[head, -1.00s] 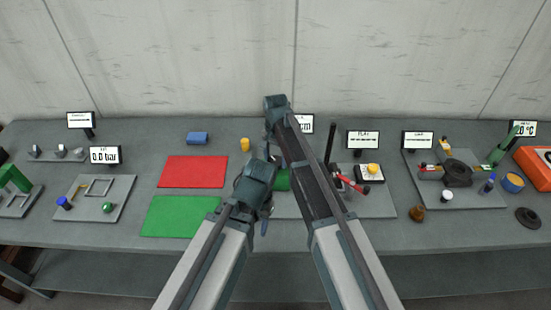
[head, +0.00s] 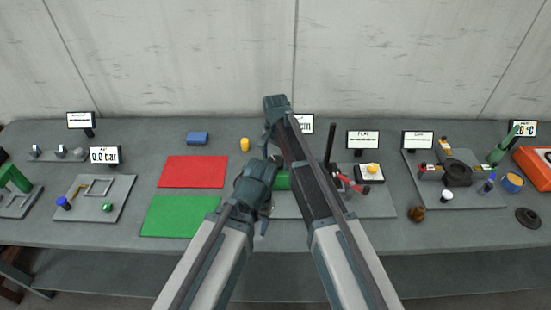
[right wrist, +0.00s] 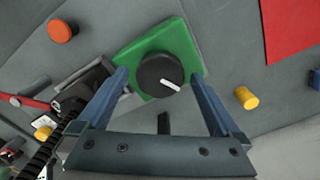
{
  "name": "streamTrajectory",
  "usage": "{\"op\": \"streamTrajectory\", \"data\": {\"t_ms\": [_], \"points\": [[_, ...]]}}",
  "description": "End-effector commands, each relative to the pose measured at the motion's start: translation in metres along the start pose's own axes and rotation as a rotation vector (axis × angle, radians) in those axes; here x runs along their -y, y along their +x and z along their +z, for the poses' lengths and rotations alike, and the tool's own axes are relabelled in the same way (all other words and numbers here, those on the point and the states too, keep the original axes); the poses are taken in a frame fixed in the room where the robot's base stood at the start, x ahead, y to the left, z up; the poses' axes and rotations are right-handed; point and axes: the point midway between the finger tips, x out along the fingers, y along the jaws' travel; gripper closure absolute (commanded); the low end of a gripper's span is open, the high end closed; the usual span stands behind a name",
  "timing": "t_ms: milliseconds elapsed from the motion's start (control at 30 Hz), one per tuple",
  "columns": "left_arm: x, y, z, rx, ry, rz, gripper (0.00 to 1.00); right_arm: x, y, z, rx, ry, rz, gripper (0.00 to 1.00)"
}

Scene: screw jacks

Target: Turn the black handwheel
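The black handwheel (right wrist: 160,73) is a round black knob with a white mark, on a green block (right wrist: 190,50) in the right wrist view. My right gripper (right wrist: 160,80) is open, its two blue fingers on either side of the wheel in that view. I cannot tell whether they touch it. In the head view my arms hide the wheel; only part of the green block (head: 282,180) shows. My left gripper (head: 263,225) is near the block's left front, mostly hidden behind its own wrist, its opening unclear.
A red-handled lever (head: 352,185) and a black upright rod (head: 330,145) stand just right of the block. A yellow cylinder (head: 245,144) stands behind left. Red (head: 193,171) and green (head: 180,216) mats lie flat to the left. A brown knob (head: 417,213) sits near the front edge.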

Motion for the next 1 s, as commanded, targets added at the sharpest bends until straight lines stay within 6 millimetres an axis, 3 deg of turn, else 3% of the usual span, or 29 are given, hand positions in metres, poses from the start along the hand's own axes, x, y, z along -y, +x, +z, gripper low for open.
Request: {"op": "streamTrajectory", "data": {"t_ms": [267, 467, 1000], "points": [[0.000, -0.004, 0.000, 0.000, 0.000, 0.000, 0.50, 0.000, -0.004, 0.000, 0.000, 0.000, 0.000, 0.00], [0.002, -0.019, 0.001, 0.000, -0.001, 0.000, 0.50, 0.000, -0.020, 0.000, 0.000, 0.000, 0.000, 0.00], [0.009, -0.097, 0.006, 0.000, -0.014, 0.003, 0.50, 0.000, -0.098, 0.000, 0.000, 0.000, 0.000, 0.00]]}}
